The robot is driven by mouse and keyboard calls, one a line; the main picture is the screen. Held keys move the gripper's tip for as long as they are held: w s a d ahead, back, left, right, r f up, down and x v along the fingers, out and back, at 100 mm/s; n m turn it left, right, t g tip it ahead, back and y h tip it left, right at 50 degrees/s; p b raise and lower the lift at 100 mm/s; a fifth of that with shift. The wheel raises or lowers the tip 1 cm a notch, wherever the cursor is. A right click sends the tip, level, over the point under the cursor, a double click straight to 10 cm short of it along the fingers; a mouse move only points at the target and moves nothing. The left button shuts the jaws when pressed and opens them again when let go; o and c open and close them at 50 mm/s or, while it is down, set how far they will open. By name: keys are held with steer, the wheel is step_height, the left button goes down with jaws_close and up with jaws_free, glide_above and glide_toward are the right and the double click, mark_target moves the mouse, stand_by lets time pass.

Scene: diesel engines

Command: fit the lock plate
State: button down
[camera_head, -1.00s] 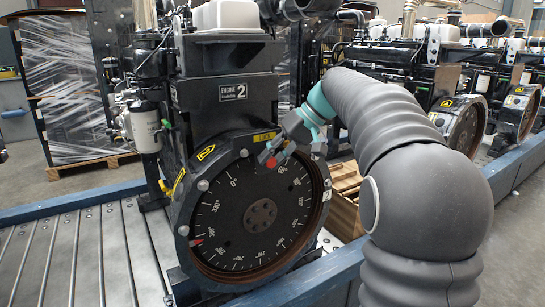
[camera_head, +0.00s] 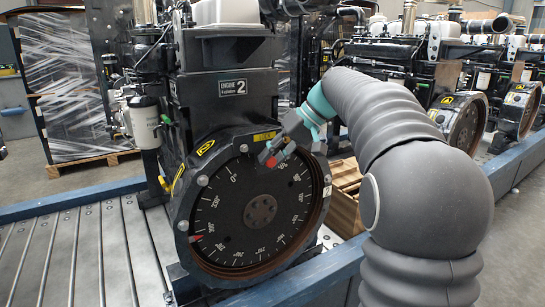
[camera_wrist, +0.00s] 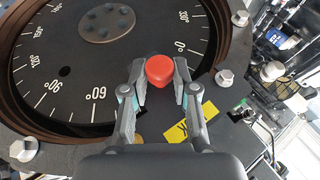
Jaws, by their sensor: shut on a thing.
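A red knob (camera_wrist: 159,69) sits between the fingertips of my gripper (camera_wrist: 160,76) in the wrist view, over the black dial face. My gripper is shut on it. In the head view, the red knob (camera_head: 270,161) shows at the tip of my gripper (camera_head: 268,154), in front of the upper right of engine 2's round dial (camera_head: 225,225). A lock plate under the knob cannot be made out; the fingers and knob hide that spot. A yellow label (camera_head: 264,136) is on the housing just above my gripper.
Bolts ring the dial housing; one bolt (camera_wrist: 224,77) is right of my gripper in the wrist view. A red pointer (camera_head: 195,238) marks the dial's left edge. A blue rail (camera_head: 310,280) runs in front. A white filter (camera_head: 145,122) hangs at left. More engines (camera_head: 465,110) stand at right.

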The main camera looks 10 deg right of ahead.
steer(key=c, duration=0.8)
jaws_free()
steer(key=shift+c, duration=0.5)
steer(key=p+v, duration=0.2)
steer(key=v, duration=0.5)
